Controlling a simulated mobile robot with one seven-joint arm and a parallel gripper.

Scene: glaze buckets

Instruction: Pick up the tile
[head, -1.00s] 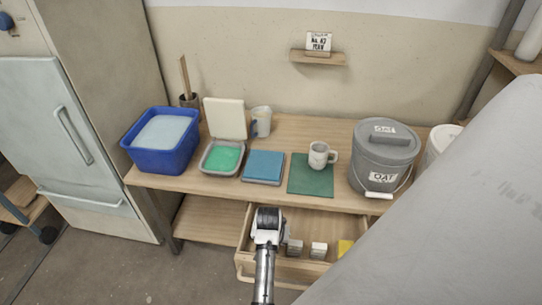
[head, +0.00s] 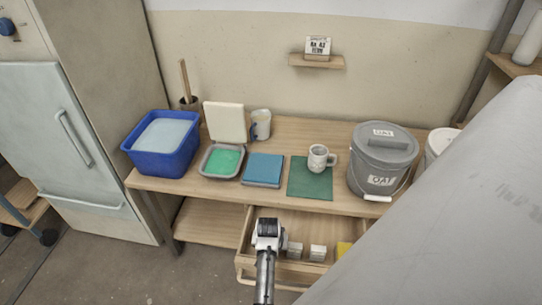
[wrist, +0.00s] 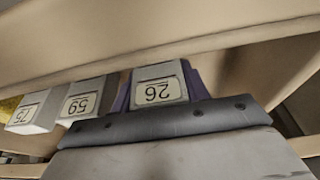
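The numbered tiles are small pale blocks in the open drawer. In the wrist view a tile marked 26 (wrist: 158,88) lies between the two purple-grey fingers of my gripper (wrist: 160,100). The fingers run along both its sides, with no clear gap showing. I cannot tell whether they press on it. Tiles marked 59 (wrist: 82,102) and 75 (wrist: 30,112) lie to its left, apart from the fingers. In the head view my gripper (head: 268,240) is over the drawer's left part and hides the 26 tile. Two pale tiles (head: 318,252) show to its right.
The open drawer (head: 246,262) has raised wooden walls close around my gripper. A yellow item (head: 344,248) lies at its right. On the table (head: 300,130) above stand a blue tub (head: 160,145), a green tray (head: 222,160), a mug (head: 318,157) and a grey lidded bucket (head: 382,160).

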